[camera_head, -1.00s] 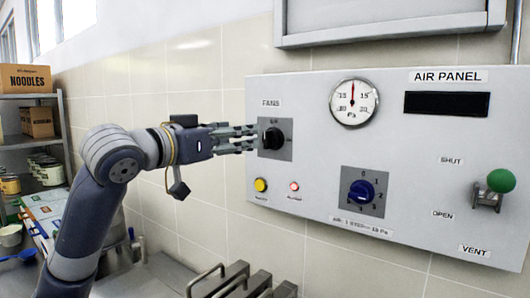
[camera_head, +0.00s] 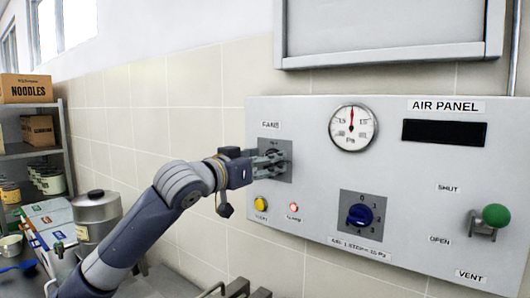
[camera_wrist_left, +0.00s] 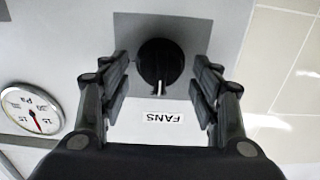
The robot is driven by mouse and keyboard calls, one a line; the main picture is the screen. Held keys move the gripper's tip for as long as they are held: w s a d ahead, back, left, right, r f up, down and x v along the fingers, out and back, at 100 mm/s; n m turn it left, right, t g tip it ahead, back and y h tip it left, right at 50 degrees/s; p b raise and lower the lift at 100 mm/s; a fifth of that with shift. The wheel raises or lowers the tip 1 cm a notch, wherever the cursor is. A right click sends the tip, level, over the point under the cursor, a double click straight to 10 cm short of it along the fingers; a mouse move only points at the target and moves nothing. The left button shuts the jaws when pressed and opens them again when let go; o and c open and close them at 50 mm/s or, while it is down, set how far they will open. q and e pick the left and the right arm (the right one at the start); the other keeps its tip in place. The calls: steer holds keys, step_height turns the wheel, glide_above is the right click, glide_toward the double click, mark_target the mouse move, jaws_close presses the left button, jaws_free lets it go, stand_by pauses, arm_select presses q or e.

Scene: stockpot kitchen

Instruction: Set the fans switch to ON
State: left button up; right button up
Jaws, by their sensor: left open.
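The fans switch (camera_wrist_left: 160,64) is a round black knob with a light pointer line, on a grey square plate (camera_head: 285,172) under the FANS label. In the left wrist view the label (camera_wrist_left: 163,118) appears upside down, with the knob's line pointing toward it. My left gripper (camera_head: 278,158) is at the switch in the head view and partly hides it. In the left wrist view the open fingers (camera_wrist_left: 160,85) stand on either side of the knob, with a gap visible on both sides. My right gripper is not in view.
The air panel (camera_head: 420,180) also carries a gauge (camera_head: 353,128), a blue rotary knob (camera_head: 360,215), a yellow button (camera_head: 260,204), a red alarm lamp (camera_head: 293,207) and a green-knobbed vent lever (camera_head: 495,216). A metal pot (camera_head: 97,212) and shelves with boxes stand at left.

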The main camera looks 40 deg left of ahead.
arm_select(q)
steer(key=shift+w, duration=0.25)
steer(key=c, duration=1)
